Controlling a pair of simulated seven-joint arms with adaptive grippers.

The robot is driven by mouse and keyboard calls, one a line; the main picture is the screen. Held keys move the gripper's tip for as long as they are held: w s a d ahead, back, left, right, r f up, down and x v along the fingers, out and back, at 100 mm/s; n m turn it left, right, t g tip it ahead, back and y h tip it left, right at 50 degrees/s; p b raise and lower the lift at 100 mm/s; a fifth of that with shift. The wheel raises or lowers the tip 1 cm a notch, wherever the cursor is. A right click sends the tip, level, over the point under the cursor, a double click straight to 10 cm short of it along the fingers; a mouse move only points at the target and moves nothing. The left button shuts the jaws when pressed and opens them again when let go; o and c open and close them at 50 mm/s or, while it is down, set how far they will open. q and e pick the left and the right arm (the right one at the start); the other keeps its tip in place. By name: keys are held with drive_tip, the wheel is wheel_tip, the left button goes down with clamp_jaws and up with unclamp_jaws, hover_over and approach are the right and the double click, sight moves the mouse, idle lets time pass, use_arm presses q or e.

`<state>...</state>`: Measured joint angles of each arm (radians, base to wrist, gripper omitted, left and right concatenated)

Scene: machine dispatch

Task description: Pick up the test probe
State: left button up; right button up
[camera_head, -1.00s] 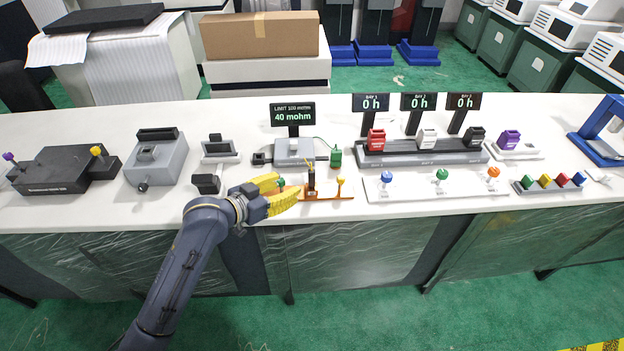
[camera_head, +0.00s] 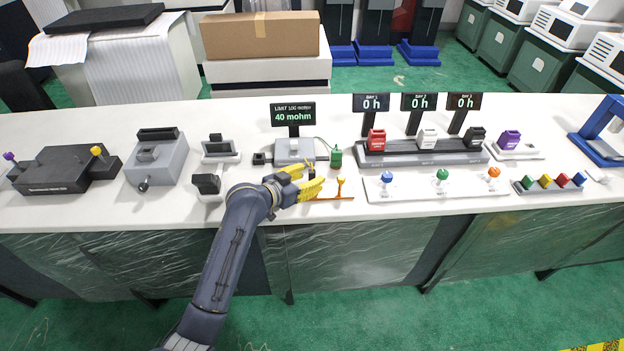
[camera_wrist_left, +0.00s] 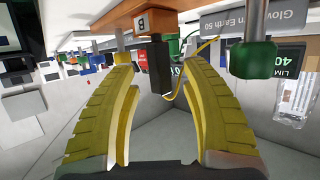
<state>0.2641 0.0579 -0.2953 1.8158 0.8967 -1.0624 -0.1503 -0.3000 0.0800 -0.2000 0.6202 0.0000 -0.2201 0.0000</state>
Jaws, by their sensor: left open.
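My left gripper (camera_head: 308,181) is open at the orange stand (camera_head: 335,198) on the table's front part. In the left wrist view its two yellow fingers (camera_wrist_left: 158,72) are spread apart. A black block-like piece with a thin cable, apparently the test probe (camera_wrist_left: 158,70), shows between and beyond the fingertips, below a plate marked B. I see no clear finger contact. In the head view the gripper hides this piece. A yellow-topped post (camera_head: 340,187) stands at the stand's right end. My right gripper is not in view.
A green connector (camera_head: 336,158) stands just behind the stand, beside the grey meter (camera_head: 294,150) reading 40 mohm. A white panel with coloured knobs (camera_head: 420,193) lies to the right. A small black-and-grey device (camera_head: 207,185) is to the left.

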use_arm(q)
drive_tip(key=shift+x, duration=0.85)
clamp_jaws()
